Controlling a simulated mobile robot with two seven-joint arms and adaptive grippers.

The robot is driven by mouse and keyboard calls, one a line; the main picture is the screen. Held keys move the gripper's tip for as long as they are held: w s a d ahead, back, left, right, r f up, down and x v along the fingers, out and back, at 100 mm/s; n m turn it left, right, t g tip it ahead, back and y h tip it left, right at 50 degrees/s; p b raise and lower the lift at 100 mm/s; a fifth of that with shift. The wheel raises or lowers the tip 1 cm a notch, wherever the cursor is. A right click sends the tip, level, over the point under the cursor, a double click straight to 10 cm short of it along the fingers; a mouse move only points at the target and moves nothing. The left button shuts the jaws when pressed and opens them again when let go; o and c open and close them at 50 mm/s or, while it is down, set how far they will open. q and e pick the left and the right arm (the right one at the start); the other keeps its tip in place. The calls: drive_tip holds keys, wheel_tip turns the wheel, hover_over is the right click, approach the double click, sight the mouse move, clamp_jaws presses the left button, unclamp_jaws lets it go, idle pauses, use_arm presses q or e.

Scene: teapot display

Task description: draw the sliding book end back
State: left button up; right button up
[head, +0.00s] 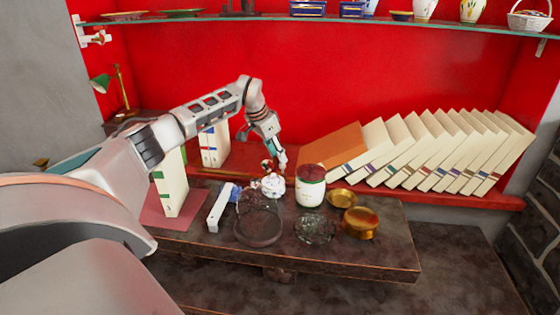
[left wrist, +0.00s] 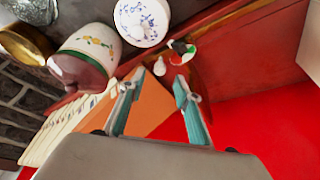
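An orange panel (head: 332,146) leans at the left end of a row of tilted cream books (head: 440,150) on the red shelf; it looks like the book end, but I cannot tell for sure. It also shows in the left wrist view (left wrist: 152,104), beyond my left gripper's fingers. My left gripper (head: 281,160) hangs above the shelf, to the left of the panel and behind the white teapot. In the left wrist view my left gripper (left wrist: 159,78) has its two teal fingers apart, with nothing held between them. My right gripper is out of view.
The white patterned teapot (head: 273,187), a lidded jar (head: 311,187), brass bowls (head: 361,223) and a glass dish (head: 315,228) crowd the dark table. A small coloured figure (left wrist: 182,50) stands close to the fingertips. Upright books (head: 213,146) stand left; a glass shelf (head: 300,20) runs above.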

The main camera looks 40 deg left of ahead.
use_arm(q)
drive_tip(key=v, duration=0.8)
drive_tip(key=shift+f, duration=0.1)
